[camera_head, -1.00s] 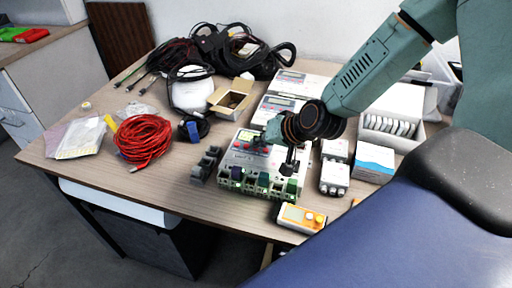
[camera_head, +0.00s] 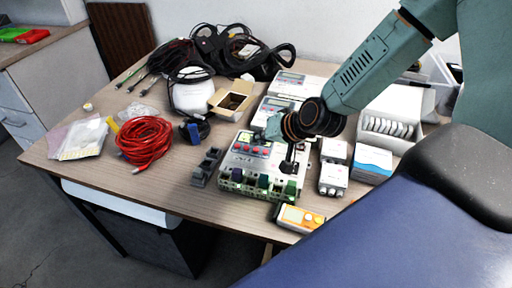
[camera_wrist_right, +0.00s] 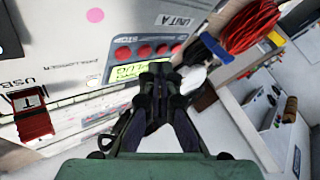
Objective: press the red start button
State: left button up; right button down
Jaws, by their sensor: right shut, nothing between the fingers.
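The grey-white control unit (camera_head: 262,170) lies on the table with a row of several red buttons (camera_head: 248,150) on its top face. In the right wrist view the red buttons (camera_wrist_right: 145,51) run across the panel beside a yellow-green display; the lettering is too unclear to tell which is the start button. My left gripper is out of view.
Similar units (camera_head: 288,82) stand behind. A red cable coil (camera_head: 144,141), an open cardboard box (camera_head: 231,101) and black cables (camera_head: 243,45) lie left and back.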

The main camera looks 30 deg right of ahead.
notch_tip(320, 180, up, 5)
jog(key=p, duration=0.5)
dwell(0.5)
dwell(0.4)
